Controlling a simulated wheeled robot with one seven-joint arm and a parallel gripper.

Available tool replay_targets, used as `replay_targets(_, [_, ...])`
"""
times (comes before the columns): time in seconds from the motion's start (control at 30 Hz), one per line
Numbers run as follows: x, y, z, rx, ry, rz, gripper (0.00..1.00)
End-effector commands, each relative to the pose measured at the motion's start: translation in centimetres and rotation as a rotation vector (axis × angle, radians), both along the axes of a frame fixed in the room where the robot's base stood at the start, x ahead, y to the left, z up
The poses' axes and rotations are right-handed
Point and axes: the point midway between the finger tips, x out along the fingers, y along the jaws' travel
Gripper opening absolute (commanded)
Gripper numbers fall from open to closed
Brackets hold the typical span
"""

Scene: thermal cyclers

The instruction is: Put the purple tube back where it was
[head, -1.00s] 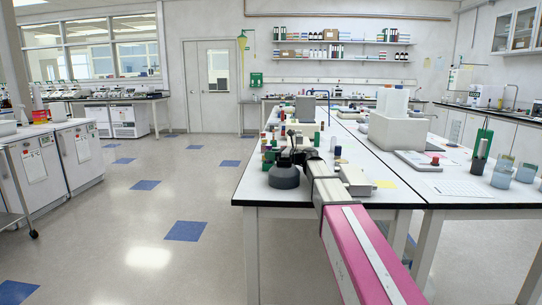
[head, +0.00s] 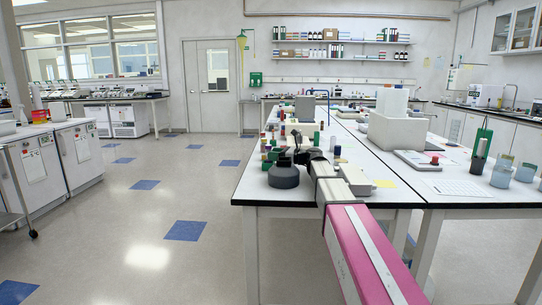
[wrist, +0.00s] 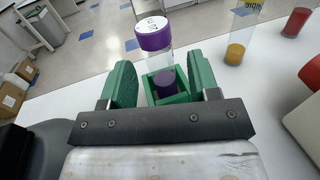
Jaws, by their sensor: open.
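The purple tube (wrist: 153,36) is in the wrist view, with a purple cap, a white marked top, a clear body and purple contents low down. Its lower end is inside a small green square holder (wrist: 178,98), and it looks close to upright. My gripper (wrist: 160,72) is open, with one green finger on each side of the tube and holder. Gaps show between the fingers and the tube. The tube's base is hidden by the holder wall. In the head view my arm reaches over the near left end of the bench, and the tube cannot be made out there.
A red object (wrist: 312,75) is at the right edge. Several small items crowd the bench's left side. A white box (head: 397,132) stands farther right.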

Motion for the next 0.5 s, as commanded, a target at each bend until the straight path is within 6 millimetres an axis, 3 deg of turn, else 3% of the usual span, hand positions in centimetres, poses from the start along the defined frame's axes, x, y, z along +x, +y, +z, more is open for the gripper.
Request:
replay_targets(0.3, [-1.5,-4.7,0.0,0.001,0.000,-0.002,0.55])
replay_targets(0.5, [-1.7,-5.4,0.0,0.000,0.000,0.001,0.55])
